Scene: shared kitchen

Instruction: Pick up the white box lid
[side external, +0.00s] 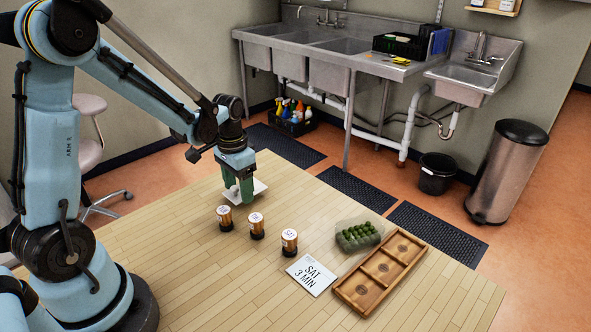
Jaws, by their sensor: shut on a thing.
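The white box lid (257,188) is a flat white piece at the back left of the wooden table (190,285). My gripper (238,196) points down over it, with green fingers shut on it. The fingers hide part of the lid. I cannot tell whether the lid rests on the table or is slightly above it.
Three copper-coloured cylinders with white tops (257,228) stand in front of my gripper. A white card reading "SAT 3 MIN" (311,274), a clear container of green items (345,240) and a wooden tray with three compartments (364,306) lie to the right. The table's front left is clear.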

